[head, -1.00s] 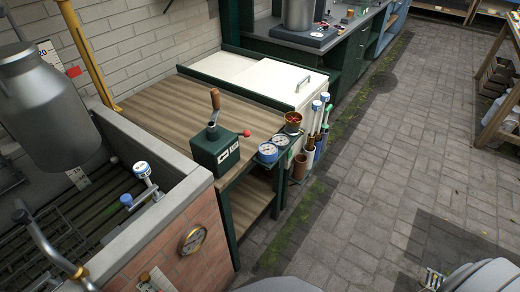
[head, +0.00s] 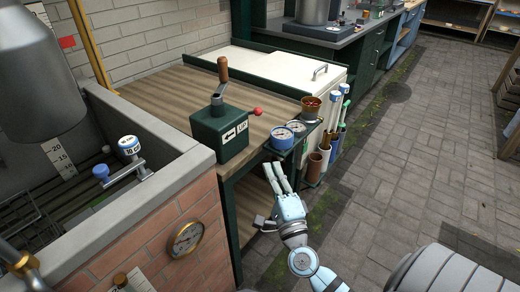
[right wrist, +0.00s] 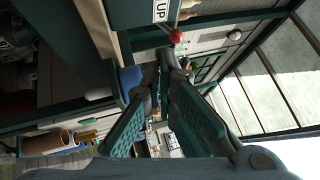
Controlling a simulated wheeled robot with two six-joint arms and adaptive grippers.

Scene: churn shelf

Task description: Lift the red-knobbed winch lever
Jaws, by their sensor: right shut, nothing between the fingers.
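The winch is a dark green box (head: 222,138) on the front corner of the wooden bench, with a white arrow and an "UP" label. A short lever with a red knob (head: 258,111) sticks out from its right side. The red knob also shows near the top of the right wrist view (right wrist: 176,36). My right gripper (head: 275,176) is below the knob and in front of the bench edge, apart from the lever. Its fingers are shut and empty, with the tips (right wrist: 162,68) just below the knob in the wrist view. My left gripper is out of view.
A crank with a brown handle (head: 222,70) rises from the box top. Tubes hold tools (head: 336,120) beyond. A brick-sided trough (head: 165,235) is at left; paved floor is open at right.

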